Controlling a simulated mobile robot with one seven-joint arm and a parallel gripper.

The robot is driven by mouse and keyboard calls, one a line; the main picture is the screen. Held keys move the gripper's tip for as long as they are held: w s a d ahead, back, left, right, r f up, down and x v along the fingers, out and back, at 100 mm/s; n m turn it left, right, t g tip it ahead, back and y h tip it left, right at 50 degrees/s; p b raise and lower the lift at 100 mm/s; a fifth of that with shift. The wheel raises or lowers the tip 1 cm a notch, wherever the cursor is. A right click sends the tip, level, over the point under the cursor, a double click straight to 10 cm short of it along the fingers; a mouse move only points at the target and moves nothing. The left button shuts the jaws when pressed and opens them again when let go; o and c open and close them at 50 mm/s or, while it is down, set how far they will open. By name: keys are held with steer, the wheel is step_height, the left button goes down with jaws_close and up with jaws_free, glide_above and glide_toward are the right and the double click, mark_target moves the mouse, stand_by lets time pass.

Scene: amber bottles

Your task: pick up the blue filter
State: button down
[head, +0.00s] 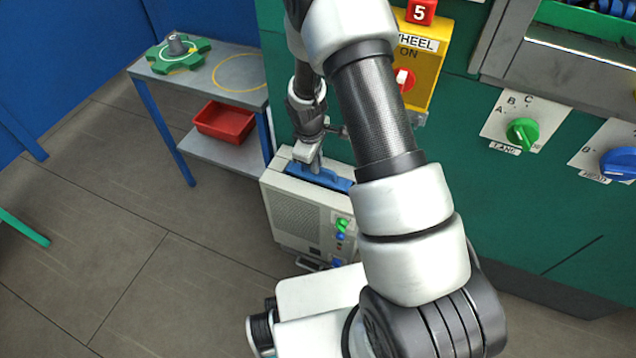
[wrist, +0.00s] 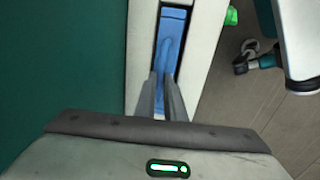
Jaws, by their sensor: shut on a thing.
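The blue filter (head: 327,178) sits in a slot in the top of a light grey box-shaped unit (head: 292,220). In the wrist view the blue filter (wrist: 171,40) is a long strip with a raised ridge along its middle, framed by the pale top of the unit. My gripper (head: 315,166) is over the slot with its fingers pointing down. In the wrist view my gripper (wrist: 168,82) has its two fingers close together on the filter's ridge. The fingers hide the near part of the filter. The filter still lies within the slot.
A grey side table (head: 215,80) at left holds a green gear-shaped part (head: 180,55), with a red bin (head: 224,122) on its lower shelf. A green machine panel with knobs (head: 522,132) stands behind and right.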

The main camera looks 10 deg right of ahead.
steer(key=s+r+m+p, duration=0.2)
steer(key=r+p, duration=0.5)
steer(key=r, duration=0.5)
steer(key=s+r+m+g+p, duration=0.1)
steer(key=s+r+m+p, duration=0.2)
steer(key=r, duration=0.9)
steer(key=s+r+m+h+p, duration=0.1)
steer(key=s+r+m+p, duration=0.2)
steer(key=r+p, duration=0.8)
steer(key=r+m, duration=0.2)
steer(key=shift+d+m+g, duration=0.2)
steer(key=shift+m+g, duration=0.2)
steer(key=shift+f, duration=0.1)
